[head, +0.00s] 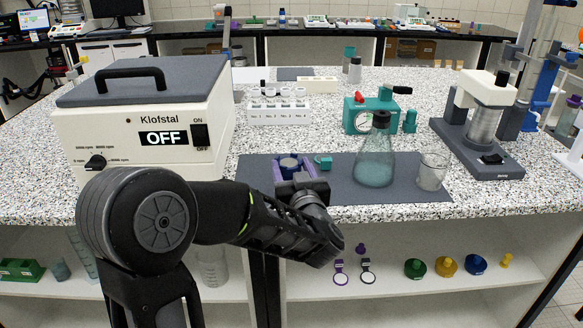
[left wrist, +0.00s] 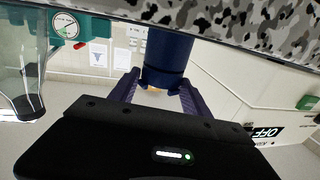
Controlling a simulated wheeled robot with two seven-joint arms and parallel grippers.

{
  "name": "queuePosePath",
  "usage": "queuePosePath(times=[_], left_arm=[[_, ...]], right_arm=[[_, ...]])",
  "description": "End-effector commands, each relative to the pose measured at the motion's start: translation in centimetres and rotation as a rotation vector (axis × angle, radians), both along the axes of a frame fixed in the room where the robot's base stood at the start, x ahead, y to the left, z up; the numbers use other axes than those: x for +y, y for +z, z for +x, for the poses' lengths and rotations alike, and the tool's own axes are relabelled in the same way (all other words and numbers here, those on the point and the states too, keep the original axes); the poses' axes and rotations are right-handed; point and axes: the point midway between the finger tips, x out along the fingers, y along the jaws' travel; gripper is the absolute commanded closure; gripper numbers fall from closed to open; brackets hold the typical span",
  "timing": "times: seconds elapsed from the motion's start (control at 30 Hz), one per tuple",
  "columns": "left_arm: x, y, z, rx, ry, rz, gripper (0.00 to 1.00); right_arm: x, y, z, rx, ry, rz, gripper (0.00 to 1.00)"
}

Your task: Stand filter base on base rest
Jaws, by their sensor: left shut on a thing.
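My left gripper (head: 291,167) reaches over the dark grey mat (head: 341,188) on the speckled counter. Its purple fingers are shut on a dark blue cylindrical piece, which looks like the filter base (head: 289,162). In the left wrist view the blue cylinder (left wrist: 168,62) sits between the two purple fingers (left wrist: 156,95). I cannot tell whether its underside touches anything. A small teal piece (head: 323,162) is just right of the fingers; I cannot tell whether it is the base rest. The wrist and fingers hide part of the mat. My right gripper is out of view.
A conical flask (head: 375,160) with a dark stopper and a glass beaker (head: 432,172) stand on the mat's right. A teal pump with a gauge (head: 362,121) and a white rack (head: 278,107) stand behind. The Klofstal machine (head: 150,115), reading OFF, is at left; a grey-based stand (head: 480,145) is right.

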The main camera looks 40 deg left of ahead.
Motion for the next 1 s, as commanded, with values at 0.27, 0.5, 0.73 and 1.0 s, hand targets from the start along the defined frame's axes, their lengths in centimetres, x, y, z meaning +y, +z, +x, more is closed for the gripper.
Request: queuePosePath(times=[0.27,0.5,0.73,1.0], left_arm=[[0.01,-0.48,0.00,-0.001,0.000,0.001,1.00],[0.01,-0.39,0.00,0.000,0.000,0.000,0.25],[0.01,-0.39,0.00,0.000,0.000,0.000,0.19],[-0.80,-0.43,-0.69,0.001,-0.001,-0.001,0.19]], right_arm=[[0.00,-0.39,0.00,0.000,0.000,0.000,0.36],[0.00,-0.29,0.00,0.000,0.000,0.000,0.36],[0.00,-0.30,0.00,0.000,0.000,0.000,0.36],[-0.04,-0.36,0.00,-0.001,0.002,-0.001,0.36]])
